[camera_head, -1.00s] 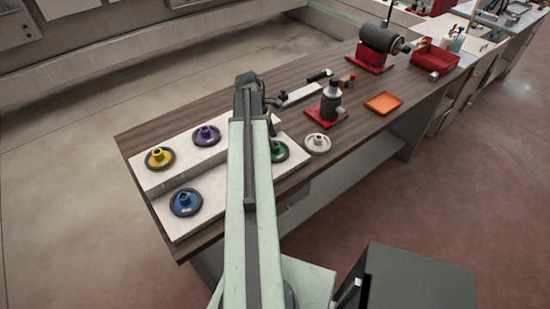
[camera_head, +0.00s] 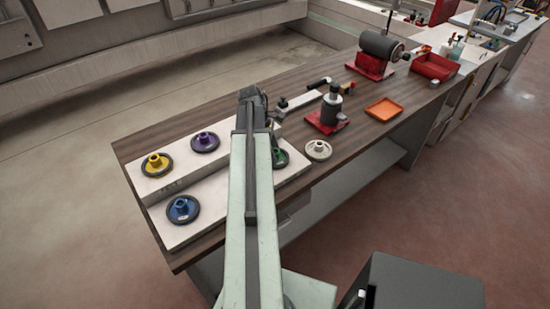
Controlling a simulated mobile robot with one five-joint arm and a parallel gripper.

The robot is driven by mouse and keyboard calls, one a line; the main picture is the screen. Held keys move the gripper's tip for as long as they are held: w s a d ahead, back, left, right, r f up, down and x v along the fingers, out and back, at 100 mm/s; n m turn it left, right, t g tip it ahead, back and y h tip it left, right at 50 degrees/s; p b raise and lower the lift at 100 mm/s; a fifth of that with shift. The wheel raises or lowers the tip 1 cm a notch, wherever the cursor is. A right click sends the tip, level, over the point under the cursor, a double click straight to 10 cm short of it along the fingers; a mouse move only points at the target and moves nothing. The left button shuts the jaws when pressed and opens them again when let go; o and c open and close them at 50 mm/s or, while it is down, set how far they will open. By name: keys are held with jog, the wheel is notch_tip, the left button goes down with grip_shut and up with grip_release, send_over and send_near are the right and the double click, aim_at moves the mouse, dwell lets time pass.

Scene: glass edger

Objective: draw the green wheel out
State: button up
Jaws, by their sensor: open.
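The green wheel (camera_head: 281,157) is a dark disc with a green hub. It lies on the lower step of the pale stepped rack (camera_head: 212,221), at its right end. My arm covers its left part. My gripper (camera_head: 274,122) is at the far end of the arm, above and beyond the green wheel in the picture, and apart from it. It is small, dark and partly hidden by the arm, and it is open with nothing seen in it.
Yellow (camera_head: 154,162), purple (camera_head: 205,140) and blue (camera_head: 181,207) wheels sit on the rack. A white wheel (camera_head: 318,150) lies on the bench right of the green one. A red-based machine (camera_head: 329,112) and an orange tray (camera_head: 382,109) stand farther right.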

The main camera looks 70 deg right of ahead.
grip_shut()
jog(key=shift+s+r+p, duration=0.1)
jog(key=shift+r+p, duration=0.5)
jog(key=shift+r, duration=0.05)
dwell(0.4)
jog(key=shift+r+p, duration=2.85)
jog(key=shift+p, duration=0.05)
jog(key=shift+r, duration=0.1)
notch_tip(320, 180, up, 4)
jog(key=p, duration=0.4)
